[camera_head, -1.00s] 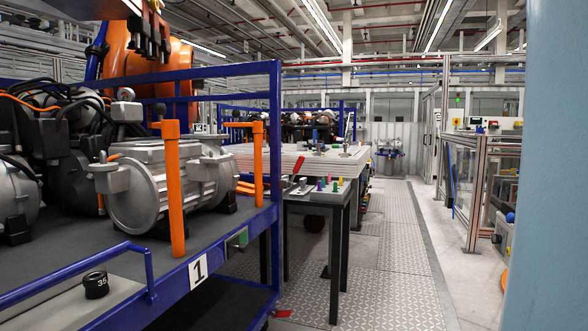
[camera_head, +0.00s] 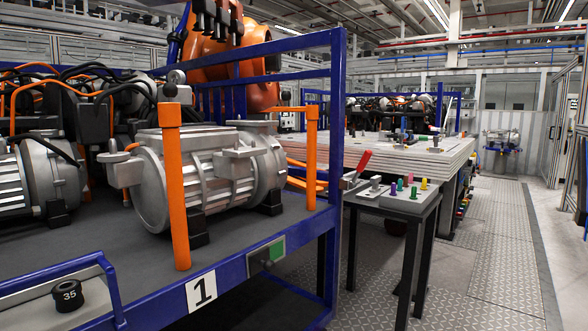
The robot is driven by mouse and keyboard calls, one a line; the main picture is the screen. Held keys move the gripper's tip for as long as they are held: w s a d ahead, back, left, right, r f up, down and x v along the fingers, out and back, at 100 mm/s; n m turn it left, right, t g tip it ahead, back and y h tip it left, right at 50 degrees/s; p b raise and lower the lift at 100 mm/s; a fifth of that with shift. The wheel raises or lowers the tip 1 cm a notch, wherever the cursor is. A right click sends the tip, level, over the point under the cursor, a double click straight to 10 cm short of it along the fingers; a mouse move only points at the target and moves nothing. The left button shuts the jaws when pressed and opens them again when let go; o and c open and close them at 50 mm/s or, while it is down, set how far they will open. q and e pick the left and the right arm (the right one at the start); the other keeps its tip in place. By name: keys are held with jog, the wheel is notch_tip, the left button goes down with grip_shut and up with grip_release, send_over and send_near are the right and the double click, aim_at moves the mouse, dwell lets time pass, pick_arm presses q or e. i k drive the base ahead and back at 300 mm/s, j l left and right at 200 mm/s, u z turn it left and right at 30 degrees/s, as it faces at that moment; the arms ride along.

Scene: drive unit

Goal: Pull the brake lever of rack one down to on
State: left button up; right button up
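Rack one is a blue-framed cart (camera_head: 250,68) on the left, with a white plate marked 1 (camera_head: 201,291) on its front rail. A lever with a red handle (camera_head: 363,160) shows just right of the rack's corner post, tilted up to the right. It seems to stand on the small dark table; I cannot tell whether it is the brake lever. No other lever on the rack is clear. Neither of my grippers is in view.
The rack carries a silver motor (camera_head: 205,170) between orange posts (camera_head: 174,185). A black knob marked 35 (camera_head: 68,295) is at lower left. The small table (camera_head: 408,205) holds coloured pegs beside stacked boards (camera_head: 410,157). The metal-plate floor (camera_head: 490,255) is clear on the right.

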aim_at(368, 153)
jog(key=i+l+z, duration=0.2)
jog(key=l+z, duration=0.2)
jog(key=i+z, duration=0.2)
jog(key=i, duration=0.3)
jog(key=i+j+z, duration=0.2)
jog(key=i, duration=0.3)
jog(key=i+z, duration=0.2)
jog(key=i, duration=0.3)
jog(key=i+j+z, duration=0.25)
jog(key=i, duration=0.25)
